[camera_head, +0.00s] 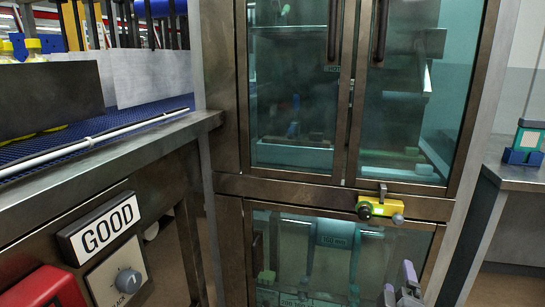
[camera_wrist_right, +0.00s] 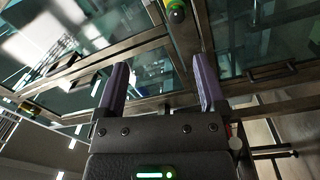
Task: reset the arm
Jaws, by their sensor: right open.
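My right gripper (camera_head: 400,283) shows at the bottom right of the head view, in front of the lower glass door of a metal cabinet (camera_head: 228,186). In the right wrist view its two purple-grey fingers (camera_wrist_right: 161,80) stand apart with nothing between them. The gripper is open and empty. Most of the right arm is out of the head view. My left gripper does not show in either view.
A yellow-green latch (camera_head: 378,208) sits on the cabinet's middle rail, above my right gripper. A metal conveyor table (camera_head: 120,150) with a GOOD sign (camera_head: 100,229) stands at left. A counter (camera_head: 516,178) with a blue-based teal block (camera_head: 526,140) is at right.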

